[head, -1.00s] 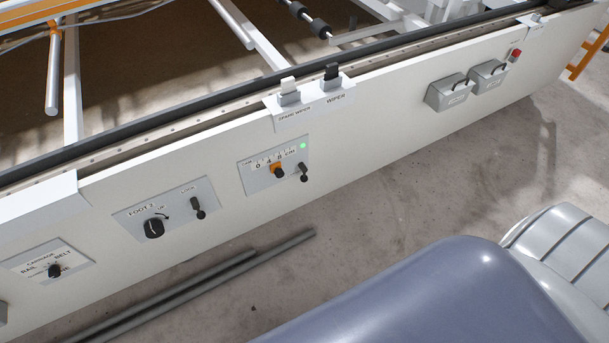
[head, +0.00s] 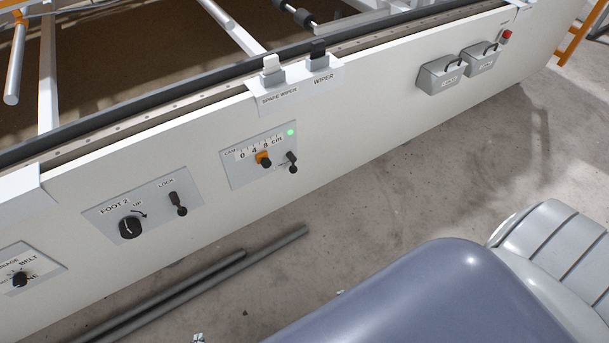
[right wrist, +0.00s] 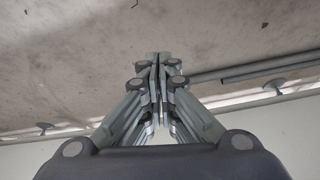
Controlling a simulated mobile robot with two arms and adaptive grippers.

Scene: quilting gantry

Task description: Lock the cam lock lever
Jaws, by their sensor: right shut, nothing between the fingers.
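The cam panel (head: 236,174) is a grey plate on the white side of the gantry in the head view. It carries a 0-4-8 cm scale, an orange slider (head: 262,157) with a black knob, and a lit green lamp (head: 291,132). The small black cam lock lever (head: 291,160) sits at the plate's right end, its knob end pointing down. My right gripper (right wrist: 158,58) is shut and empty in the right wrist view, over concrete floor and apart from the panel. A small grey piece at the head view's bottom edge is too cut off to identify. My left gripper is not in view.
Left of the cam panel is the FOOT 2 panel (head: 103,222) with a black knob (head: 130,227) and a similar lever (head: 178,203). Wiper switches (head: 318,60) stand above. Two grey boxes (head: 440,76) and a red button (head: 505,35) are at right. Dark bars (head: 200,280) lie on the floor.

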